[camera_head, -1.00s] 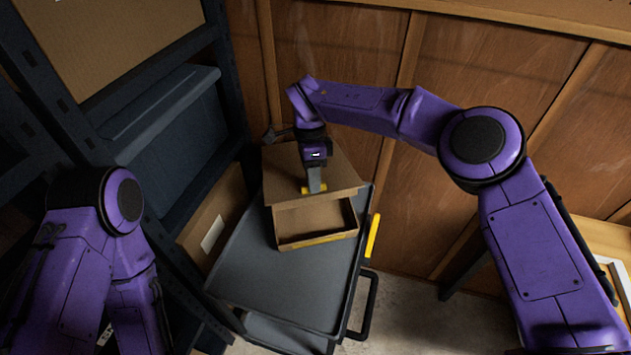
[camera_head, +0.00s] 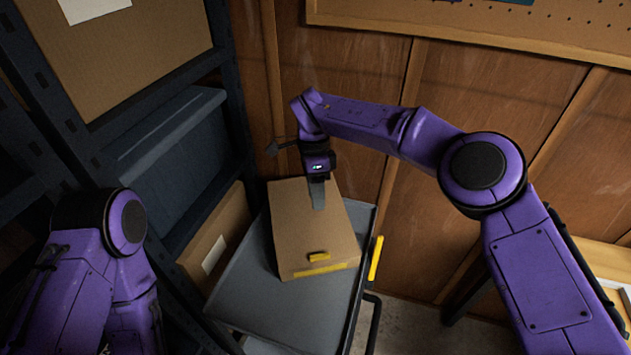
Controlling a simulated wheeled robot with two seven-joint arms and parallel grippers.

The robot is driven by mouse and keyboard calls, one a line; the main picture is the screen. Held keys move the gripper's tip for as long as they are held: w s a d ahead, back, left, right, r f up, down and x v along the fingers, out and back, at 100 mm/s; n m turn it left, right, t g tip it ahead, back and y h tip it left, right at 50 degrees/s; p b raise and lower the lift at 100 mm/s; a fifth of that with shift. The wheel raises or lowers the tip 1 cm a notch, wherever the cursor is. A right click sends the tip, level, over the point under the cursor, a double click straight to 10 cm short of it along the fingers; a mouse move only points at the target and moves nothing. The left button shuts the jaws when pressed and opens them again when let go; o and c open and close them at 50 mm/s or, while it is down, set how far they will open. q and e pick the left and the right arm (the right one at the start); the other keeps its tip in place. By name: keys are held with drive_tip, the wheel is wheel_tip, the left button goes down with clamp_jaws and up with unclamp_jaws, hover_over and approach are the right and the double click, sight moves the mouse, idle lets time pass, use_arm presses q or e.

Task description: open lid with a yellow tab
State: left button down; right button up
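A brown cardboard box stands on the grey cart, and its flat lid (camera_head: 306,232) lies down over it, with no opening showing. The yellow tab (camera_head: 319,257) is on the lid near its front edge. A yellow strip (camera_head: 320,269) runs just below it along the front edge. My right gripper (camera_head: 318,204) points down over the back half of the lid, behind the tab and apart from it. Its fingers overlap in this view, so I cannot tell whether they are open or whether they touch the lid. My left gripper is not in view; only my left arm shows at the left.
The grey cart (camera_head: 245,284) has bare room left of and in front of the box. A yellow bar (camera_head: 376,258) is on its right edge. A dark shelf rack with a grey bin (camera_head: 170,150) and another cardboard box (camera_head: 217,235) stands at the left. A wooden wall (camera_head: 480,85) is behind.

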drive_tip(key=v, duration=0.8)
drive_tip(key=shift+r+p, duration=0.4)
